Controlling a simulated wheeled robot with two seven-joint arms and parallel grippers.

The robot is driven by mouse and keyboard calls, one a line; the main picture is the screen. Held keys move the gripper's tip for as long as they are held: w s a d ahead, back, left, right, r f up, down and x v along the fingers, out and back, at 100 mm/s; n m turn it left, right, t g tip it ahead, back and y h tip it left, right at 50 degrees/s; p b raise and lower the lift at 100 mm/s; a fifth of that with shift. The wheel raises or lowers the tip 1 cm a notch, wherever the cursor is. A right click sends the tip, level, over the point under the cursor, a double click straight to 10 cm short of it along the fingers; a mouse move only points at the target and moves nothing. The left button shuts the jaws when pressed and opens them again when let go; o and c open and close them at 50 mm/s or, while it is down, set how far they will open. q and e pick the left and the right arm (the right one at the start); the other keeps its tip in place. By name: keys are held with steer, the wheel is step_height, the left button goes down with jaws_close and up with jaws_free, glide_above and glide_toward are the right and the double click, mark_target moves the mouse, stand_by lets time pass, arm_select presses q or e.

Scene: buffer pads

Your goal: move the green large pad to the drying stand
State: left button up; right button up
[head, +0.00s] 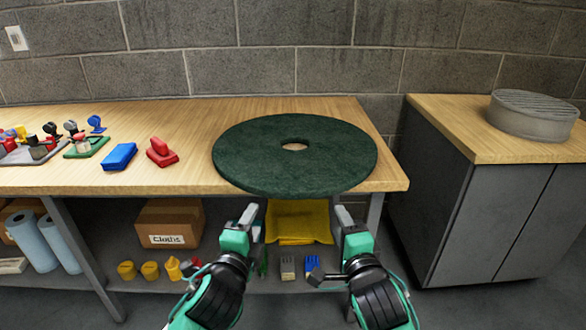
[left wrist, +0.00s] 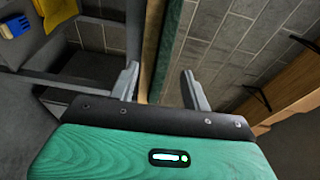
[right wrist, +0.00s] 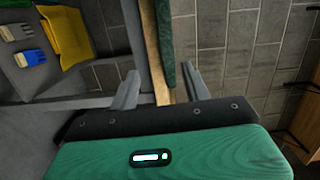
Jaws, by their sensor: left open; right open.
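The green large pad (head: 245,155) is a dark green disc with a centre hole. It lies flat on the wooden table, its near edge reaching over the table's front edge. The drying stand (head: 532,115) is a round grey ribbed piece on the cabinet at the right. My left gripper (head: 250,213) is open and empty, just in front of the pad's near edge. My right gripper (head: 343,213) is open and empty, in front of the near edge further right. The pad's edge shows between the fingers in the left wrist view (left wrist: 168,50) and in the right wrist view (right wrist: 165,45).
The wooden table (head: 190,115) holds a blue block (head: 119,156), a red block (head: 161,152) and several small tools at left. A gap separates it from the cabinet (head: 485,215). The shelf below holds a cloths box (head: 170,223) and a yellow bin (head: 298,220).

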mark_target(267, 193)
arm_select(q)
steer(key=shift+s+r, duration=0.4)
steer(key=shift+s, duration=0.1)
arm_select(e)
steer(key=shift+s+r, duration=0.4)
steer(key=shift+r, duration=0.1)
arm_select(q)
steer(key=w+d, duration=0.1)
steer(key=w, duration=0.8)
steer(key=w+d, duration=0.1)
steer(key=w, duration=0.3)
steer(key=shift+w+d, duration=0.3)
steer(key=shift+d, duration=0.05)
arm_select(e)
steer(key=w+a, duration=0.1)
steer(key=w, duration=0.3)
steer(key=w+a, duration=0.1)
steer(key=w, duration=0.8)
steer(key=shift+w+a, duration=0.25)
steer(key=shift+a, duration=0.15)
arm_select(q)
jaws_close()
arm_select(e)
jaws_close()
